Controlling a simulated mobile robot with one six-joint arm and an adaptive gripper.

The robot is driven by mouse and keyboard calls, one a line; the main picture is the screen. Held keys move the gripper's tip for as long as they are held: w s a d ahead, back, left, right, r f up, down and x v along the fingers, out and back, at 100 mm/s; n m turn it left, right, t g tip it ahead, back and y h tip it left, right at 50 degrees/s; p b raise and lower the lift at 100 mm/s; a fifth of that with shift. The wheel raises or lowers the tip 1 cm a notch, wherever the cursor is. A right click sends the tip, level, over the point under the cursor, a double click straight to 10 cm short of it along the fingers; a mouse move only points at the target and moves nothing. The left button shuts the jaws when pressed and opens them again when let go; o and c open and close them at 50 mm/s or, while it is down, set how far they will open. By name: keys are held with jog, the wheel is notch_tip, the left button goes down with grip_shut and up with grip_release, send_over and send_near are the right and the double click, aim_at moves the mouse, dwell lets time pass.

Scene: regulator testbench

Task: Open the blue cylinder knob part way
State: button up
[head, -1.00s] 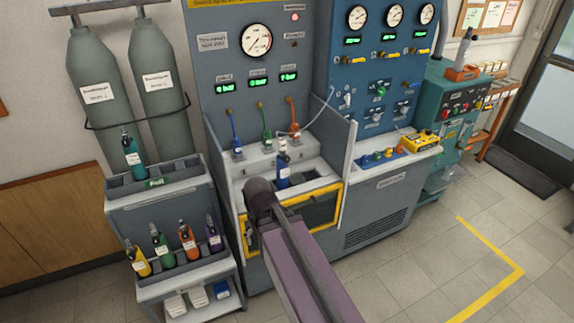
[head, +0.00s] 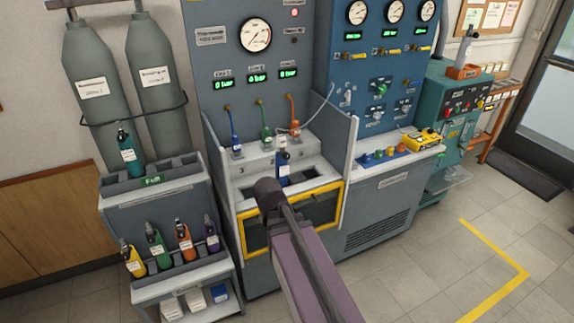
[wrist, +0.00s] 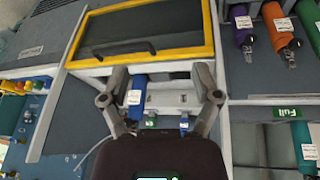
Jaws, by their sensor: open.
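The blue cylinder (head: 283,172) stands upright in the middle of the testbench bay, with a white label and a dark knob (head: 282,143) on top. In the head view, my arm's dark end is in front of the bay, just below and left of the cylinder, and hides my fingers. In the wrist view, which looks at the bench upside down, my gripper (wrist: 160,80) is open. The blue cylinder (wrist: 137,88) shows between the two fingers, nearer the left one. I see no contact with it. Its knob is hard to make out there.
A yellow-framed door (head: 293,222) fronts the bay, with side walls on both sides. Blue, green and orange hoses (head: 291,108) hang behind the cylinder. A rack (head: 150,204) with several coloured cylinders stands at left. The floor at right is clear.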

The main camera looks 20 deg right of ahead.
jog(key=w+d+f+m+t+h+b, duration=0.25)
jog(key=w+d+t+b, duration=0.25)
jog(key=w+d+b, duration=0.3)
jog(key=n+t+y+b, duration=0.8)
jog(key=t+b, duration=0.5)
jog(key=b, duration=0.7)
send_near(287, 158)
jog(key=a+v, duration=0.1)
jog(key=v, duration=0.2)
jog(key=shift+s+d+f+n+h, duration=0.1)
jog(key=shift+d+f+n+h, duration=0.05)
jog(key=shift+d+n+h, duration=0.25)
jog(key=p+x, duration=0.2)
jog(key=x, duration=0.5)
jog(key=p+x, duration=0.3)
jog(key=x, duration=0.3)
jog(key=shift+w+r, duration=0.3)
jog(key=shift+r, duration=0.05)
